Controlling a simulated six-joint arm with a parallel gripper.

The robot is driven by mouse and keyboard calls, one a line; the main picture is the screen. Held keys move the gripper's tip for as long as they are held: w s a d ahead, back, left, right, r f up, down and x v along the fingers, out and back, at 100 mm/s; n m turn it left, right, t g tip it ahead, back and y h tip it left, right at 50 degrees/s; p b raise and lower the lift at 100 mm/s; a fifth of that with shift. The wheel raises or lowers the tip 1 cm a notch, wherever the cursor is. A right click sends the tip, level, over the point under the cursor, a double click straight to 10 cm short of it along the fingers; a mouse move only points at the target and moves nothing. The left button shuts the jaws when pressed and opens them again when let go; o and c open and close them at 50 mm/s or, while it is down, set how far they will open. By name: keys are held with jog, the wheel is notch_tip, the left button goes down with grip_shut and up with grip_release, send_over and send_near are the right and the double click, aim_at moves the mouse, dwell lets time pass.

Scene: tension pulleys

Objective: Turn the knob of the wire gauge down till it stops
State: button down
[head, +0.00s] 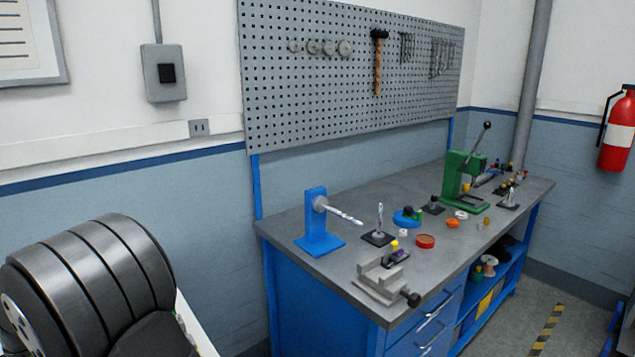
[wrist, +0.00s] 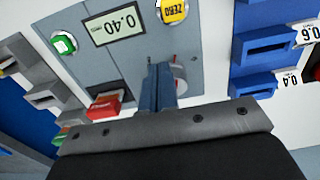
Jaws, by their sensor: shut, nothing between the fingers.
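The wire gauge (wrist: 90,62) is a grey panel in the wrist view, with a lit display (wrist: 116,24) that reads 0.40. A yellow ZERO button (wrist: 173,11) and a green button (wrist: 63,44) flank the display. My gripper (wrist: 160,68) is shut and empty, with its fingers in front of the panel below the display. A small round part with red and white (wrist: 180,72), perhaps the knob, shows just right of the fingers and is partly hidden by them. I cannot tell whether the fingers touch it. The head view does not show the gauge or my gripper.
In the wrist view, blue holders (wrist: 262,48) labelled 0.6 and 0.4 stand at right. Grey slots (wrist: 45,95) and a red piece (wrist: 104,106) are at left. The head view shows a workbench (head: 455,262) with a vise (head: 385,283) and a green press (head: 460,178).

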jog(key=shift+w+a, duration=0.15)
jog(key=shift+a, duration=0.15)
dwell(0.5)
jog(key=shift+s+a+r, duration=0.1)
jog(key=shift+s+a, duration=0.1)
jog(key=shift+s, duration=0.05)
jog(key=shift+s+a, duration=0.2)
jog(key=shift+s, duration=0.1)
jog(key=shift+s+a, duration=0.15)
jog(key=shift+a, duration=0.15)
jog(key=shift+a, duration=0.15)
jog(key=shift+s, duration=0.4)
dwell(0.3)
jog(key=r, duration=0.5)
jog(key=shift+s+d+r, duration=0.1)
jog(key=shift+d+r, duration=0.15)
jog(key=shift+r, duration=0.15)
